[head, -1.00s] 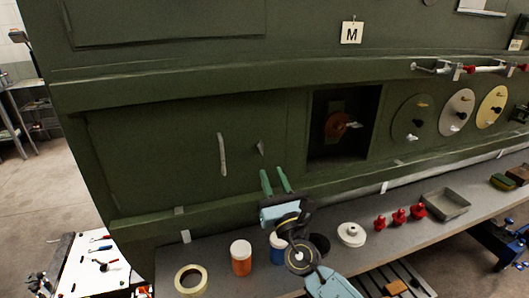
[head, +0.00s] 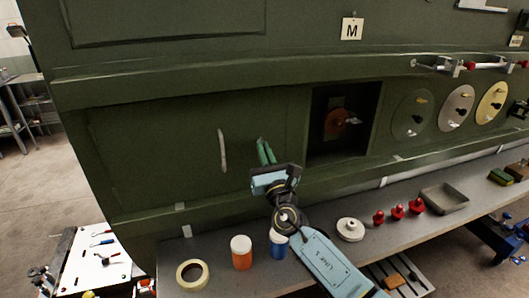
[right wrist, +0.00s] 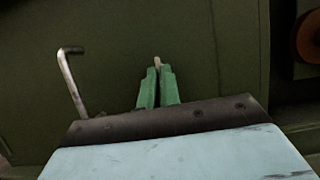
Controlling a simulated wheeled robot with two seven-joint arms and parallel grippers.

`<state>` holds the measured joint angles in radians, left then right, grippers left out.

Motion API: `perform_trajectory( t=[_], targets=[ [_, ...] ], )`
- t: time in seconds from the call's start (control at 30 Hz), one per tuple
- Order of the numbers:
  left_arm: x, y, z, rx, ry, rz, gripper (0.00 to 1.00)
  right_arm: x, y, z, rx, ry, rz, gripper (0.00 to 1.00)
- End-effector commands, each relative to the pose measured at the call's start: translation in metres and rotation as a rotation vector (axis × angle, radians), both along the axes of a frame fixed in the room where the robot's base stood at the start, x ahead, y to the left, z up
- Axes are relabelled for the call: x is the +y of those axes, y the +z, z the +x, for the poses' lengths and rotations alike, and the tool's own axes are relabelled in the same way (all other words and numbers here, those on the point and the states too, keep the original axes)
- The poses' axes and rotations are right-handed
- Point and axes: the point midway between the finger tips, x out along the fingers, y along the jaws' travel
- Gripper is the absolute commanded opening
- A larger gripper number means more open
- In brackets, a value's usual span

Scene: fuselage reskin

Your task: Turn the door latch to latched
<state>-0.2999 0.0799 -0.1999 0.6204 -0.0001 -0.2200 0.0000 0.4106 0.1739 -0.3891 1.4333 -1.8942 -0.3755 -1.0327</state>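The door latch (right wrist: 158,62) is a small pale lever on the green door panel (head: 150,160). In the right wrist view its tip stands up between my green fingertips; the rest of it is hidden by the fingers. My right gripper (head: 265,148) reaches up to the panel, and its fingers are close together on the latch. The fingers also show in the right wrist view (right wrist: 158,80). A pale bar handle (head: 222,150) is on the panel left of the latch, also seen in the right wrist view (right wrist: 72,82). My left gripper is not in view.
A square recess (head: 343,122) with a red round part lies right of the gripper. The grey ledge (head: 215,275) below holds a tape roll (head: 191,274), an orange jar (head: 241,253), a blue jar (head: 278,246), red parts (head: 397,211) and a tray (head: 445,198).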

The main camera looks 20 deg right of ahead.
Motion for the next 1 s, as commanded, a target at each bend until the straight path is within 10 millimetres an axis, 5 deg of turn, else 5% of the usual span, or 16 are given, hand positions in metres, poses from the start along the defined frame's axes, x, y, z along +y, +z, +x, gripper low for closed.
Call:
perform_trajectory(
  t=[0.47, 1.0],
  targets=[
    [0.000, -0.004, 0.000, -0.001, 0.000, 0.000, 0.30, 0.001, -0.001, 0.000, 0.002, 0.000, 0.052, 0.00],
    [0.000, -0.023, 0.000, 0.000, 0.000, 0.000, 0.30, 0.006, 0.000, 0.000, 0.017, 0.001, 0.484, 0.00]
  ],
)
